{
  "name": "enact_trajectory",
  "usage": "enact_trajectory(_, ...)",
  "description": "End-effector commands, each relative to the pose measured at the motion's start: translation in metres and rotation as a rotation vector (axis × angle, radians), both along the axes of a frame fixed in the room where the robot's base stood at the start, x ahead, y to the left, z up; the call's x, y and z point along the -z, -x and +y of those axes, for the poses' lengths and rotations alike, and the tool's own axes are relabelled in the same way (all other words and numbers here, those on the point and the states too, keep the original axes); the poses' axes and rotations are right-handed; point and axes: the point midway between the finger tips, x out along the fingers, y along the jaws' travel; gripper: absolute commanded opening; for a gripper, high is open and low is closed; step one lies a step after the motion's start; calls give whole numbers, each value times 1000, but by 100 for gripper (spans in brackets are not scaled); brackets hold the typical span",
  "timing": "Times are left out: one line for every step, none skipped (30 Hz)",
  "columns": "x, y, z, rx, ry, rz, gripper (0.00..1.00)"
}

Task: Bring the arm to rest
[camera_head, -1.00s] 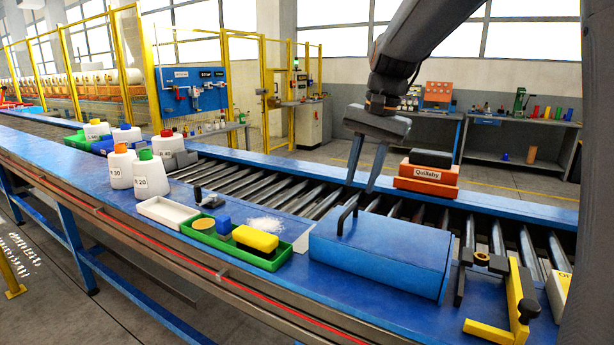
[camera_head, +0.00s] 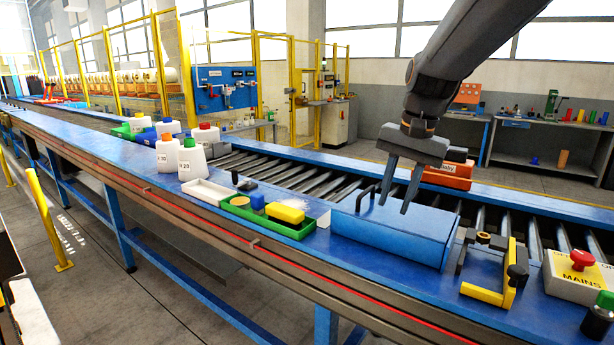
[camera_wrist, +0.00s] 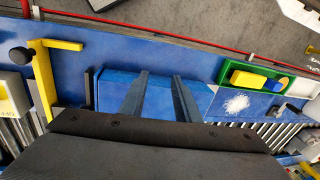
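My gripper (camera_head: 397,195) is open and empty in the head view, its two dark fingers pointing down with a gap between them. It hangs in front of or above the blue box (camera_head: 395,229) with a black handle; the exact height is unclear. In the wrist view my gripper's fingers (camera_wrist: 160,88) stand apart over the blue box (camera_wrist: 112,92), with nothing between them. My arm comes down from the upper right of the head view.
A green tray (camera_head: 299,233) with a yellow block, a white tray (camera_head: 208,194) and several bottles (camera_head: 192,160) stand left. An orange box (camera_head: 446,176) sits on the rollers behind. A yellow clamp (camera_head: 484,294) and an emergency-stop box (camera_head: 580,283) stand right.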

Motion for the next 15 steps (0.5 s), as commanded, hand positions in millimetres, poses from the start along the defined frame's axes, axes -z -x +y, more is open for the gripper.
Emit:
enact_trajectory(9,5,1,-16,8,2,29)
enact_trajectory(15,8,1,-27,13,0,29)
enact_trajectory(23,13,1,-41,20,-1,29)
enact_trajectory(30,16,0,-54,26,-2,29)
enact_trajectory(36,20,0,-68,32,-4,29)
enact_trajectory(45,26,0,-86,41,-6,29)
enact_trajectory(53,31,-1,-102,48,-8,29)
enact_trajectory(60,36,-1,-117,55,-8,29)
enact_trajectory(71,43,-1,-141,65,-10,29)
enact_trajectory(80,49,-1,-159,73,-13,29)
enact_trajectory(89,56,-2,-181,82,-14,29)
enact_trajectory(102,67,-2,-212,94,-15,29)
enact_trajectory(113,76,-2,-238,104,-17,29)
enact_trajectory(123,86,-2,-267,114,-19,29)
enact_trajectory(138,99,-2,-308,128,-22,29)
